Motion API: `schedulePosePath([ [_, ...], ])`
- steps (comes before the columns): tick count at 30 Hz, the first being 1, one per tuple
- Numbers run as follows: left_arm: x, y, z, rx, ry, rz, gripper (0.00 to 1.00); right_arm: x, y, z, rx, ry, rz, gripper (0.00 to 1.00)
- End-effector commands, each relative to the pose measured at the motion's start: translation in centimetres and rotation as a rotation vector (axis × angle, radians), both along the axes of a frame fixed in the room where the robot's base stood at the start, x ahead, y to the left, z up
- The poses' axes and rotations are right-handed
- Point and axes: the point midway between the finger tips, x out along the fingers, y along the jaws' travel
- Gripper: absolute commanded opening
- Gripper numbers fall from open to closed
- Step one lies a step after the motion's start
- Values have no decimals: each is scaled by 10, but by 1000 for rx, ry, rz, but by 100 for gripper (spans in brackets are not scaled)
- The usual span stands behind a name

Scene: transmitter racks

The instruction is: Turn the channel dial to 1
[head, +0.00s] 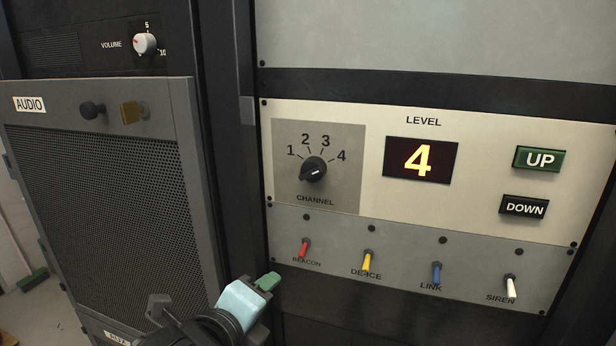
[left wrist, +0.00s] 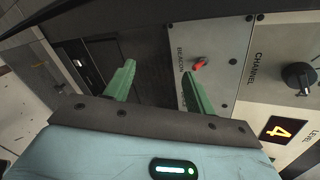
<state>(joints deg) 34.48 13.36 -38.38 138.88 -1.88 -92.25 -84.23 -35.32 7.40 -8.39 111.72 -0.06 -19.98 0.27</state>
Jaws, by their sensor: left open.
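The channel dial (head: 314,170) is a black knob on a grey plate, with marks 1 to 4 around its upper side. A short white line on its face lies on the right side, roughly towards 4; its exact aim is hard to tell. In the left wrist view the dial (left wrist: 299,76) is at the right edge. My left gripper (head: 267,282) is below and left of the dial, near the panel's lower left corner. In the left wrist view its green fingers (left wrist: 160,82) are apart and empty. They are clear of the dial. My right gripper is not in view.
A lit display (head: 421,160) reads 4 under LEVEL, beside UP (head: 539,158) and DOWN (head: 524,207) buttons. Red (head: 304,247), yellow (head: 367,260), blue (head: 436,272) and white (head: 511,287) toggles line the panel below the dial. An AUDIO door (head: 110,200) stands at the left.

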Motion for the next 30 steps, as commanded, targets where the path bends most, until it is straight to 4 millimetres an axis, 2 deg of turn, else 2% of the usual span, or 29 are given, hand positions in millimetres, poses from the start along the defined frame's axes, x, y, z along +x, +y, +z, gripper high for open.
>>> schedulePosePath([
  [1,4,-7,25,96,-90,-51,55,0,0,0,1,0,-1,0],
  [6,8,-28,91,446,-355,-183,55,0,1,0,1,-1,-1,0],
  [9,6,-37,122,634,-486,-227,55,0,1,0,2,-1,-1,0],
  [12,3,-44,145,789,-582,-250,55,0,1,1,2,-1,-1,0],
  [18,-1,-50,168,953,-677,-264,55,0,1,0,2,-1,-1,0],
  [25,-1,-51,170,972,-687,-266,55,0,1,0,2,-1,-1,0],
  [30,12,-55,170,970,-684,-266,55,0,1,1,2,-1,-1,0],
])
